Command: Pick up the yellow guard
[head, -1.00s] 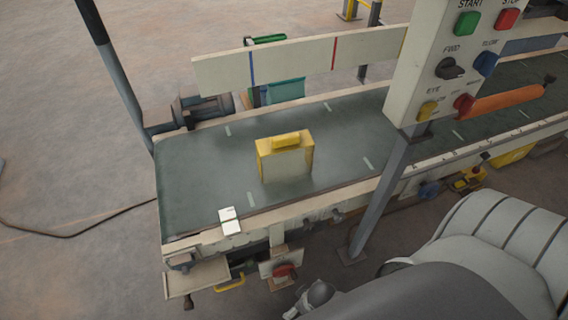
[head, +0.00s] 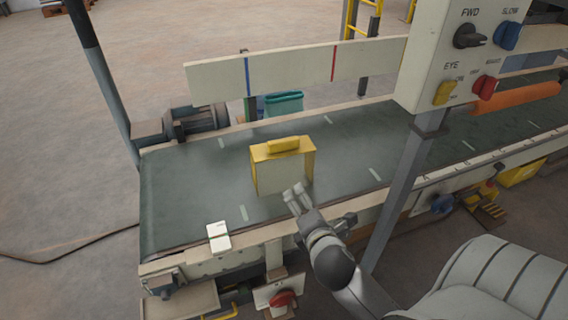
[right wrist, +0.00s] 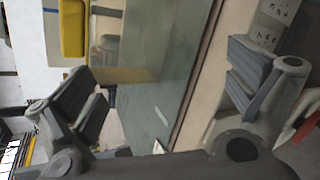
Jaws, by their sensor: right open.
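The yellow guard (head: 281,174) stands upright on the conveyor belt, a box shape with pale panels, yellow edges and a yellow handle block on top. My right gripper (head: 297,197) is open at the guard's near right lower corner, in front of it from the head camera; whether they touch I cannot tell. In the right wrist view the open fingers (right wrist: 165,92) are spread wide with nothing held between them. The guard's yellow handle (right wrist: 75,28) and yellow edge (right wrist: 125,75) show beyond them, toward the upper left. My left gripper is not in view.
The dark green belt (head: 190,190) is clear around the guard. A pale rail (head: 290,68) runs behind it. A control box (head: 465,60) on a grey post (head: 400,190) stands to the right, close to my right arm. A small white block (head: 218,236) sits on the near edge.

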